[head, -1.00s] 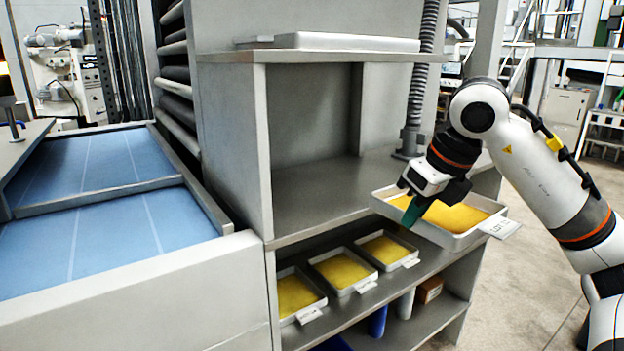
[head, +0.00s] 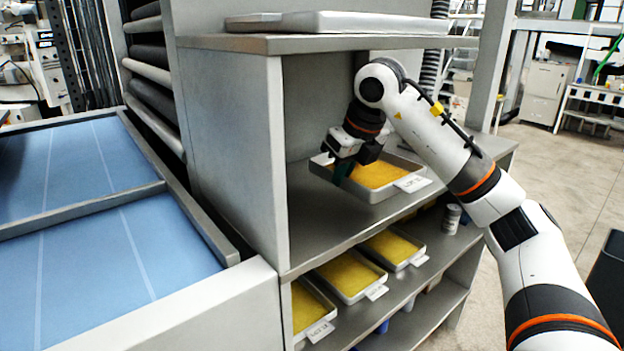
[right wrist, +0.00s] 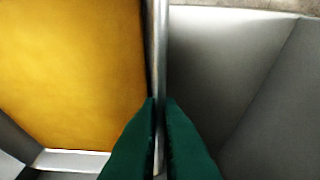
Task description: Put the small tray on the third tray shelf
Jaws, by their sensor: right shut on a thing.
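The small tray (head: 385,190) is a shallow grey tray with a yellow sheet inside and a white label on its front. It is inside the open upper compartment of the shelf unit, over the shelf board (head: 330,232); I cannot tell whether it touches the board. My right gripper (head: 342,172) is shut on the tray's left rim. In the right wrist view its green fingers (right wrist: 160,115) pinch the tray's rim, with the yellow sheet (right wrist: 70,70) to the left. My left gripper is not in view.
Several similar yellow-filled trays (head: 350,275) stand on the shelf below. A large pale tray (head: 335,22) lies on the unit's top. A small can (head: 451,218) stands at the lower right. A blue-surfaced table (head: 90,250) is at left.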

